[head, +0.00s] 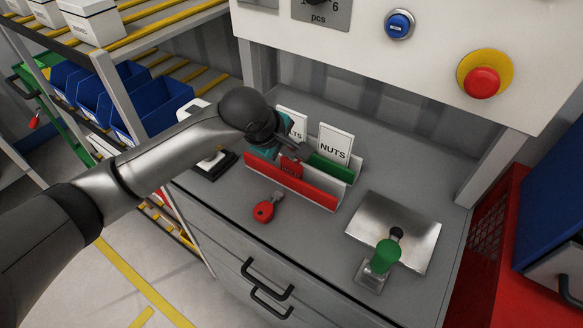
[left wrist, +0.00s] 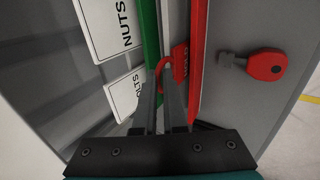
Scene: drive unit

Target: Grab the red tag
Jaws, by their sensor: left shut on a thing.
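The red tag (head: 290,168) with dark lettering stands in the slotted holder on the bench, behind the holder's red front wall (head: 292,184). In the left wrist view the tag (left wrist: 181,62) shows partly, with a curved red loop beside my fingertips. My left gripper (head: 293,151) reaches down into the holder from the left. In the left wrist view its fingers (left wrist: 165,92) are close together and shut on the red tag at its loop end; the exact contact is partly hidden by the fingers. My right gripper is in neither view.
A red-headed key (head: 264,211) lies in front of the holder. A metal plate (head: 415,222) and a green-topped device (head: 386,254) are at right. A panel with a red button (head: 482,83) hangs above.

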